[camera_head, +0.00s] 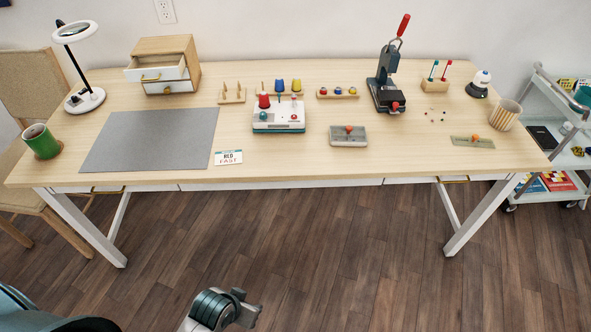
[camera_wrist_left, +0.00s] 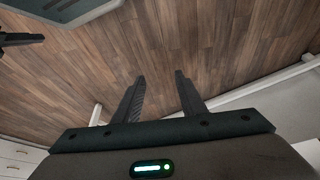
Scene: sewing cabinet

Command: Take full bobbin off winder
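The winder (camera_head: 278,118) is a white and teal machine near the middle of the table. A red spool-like piece (camera_head: 264,101) sits at its left end, with blue (camera_head: 279,86) and yellow (camera_head: 296,86) pieces just behind. I cannot tell at this size whether the red piece is the full bobbin. My left gripper (camera_wrist_left: 160,98) is open and empty in the left wrist view, with wooden floor behind its fingers. It is away from the winder. A piece of my arm shows at the bottom of the head view.
A grey mat (camera_head: 150,140) and a "RED FAST" card (camera_head: 228,157) lie left of the winder. A small drawer box (camera_head: 165,65) stands behind. A grey tray (camera_head: 348,141) and a lever press (camera_head: 388,85) stand to the right. Bare tabletop lies in front of the winder.

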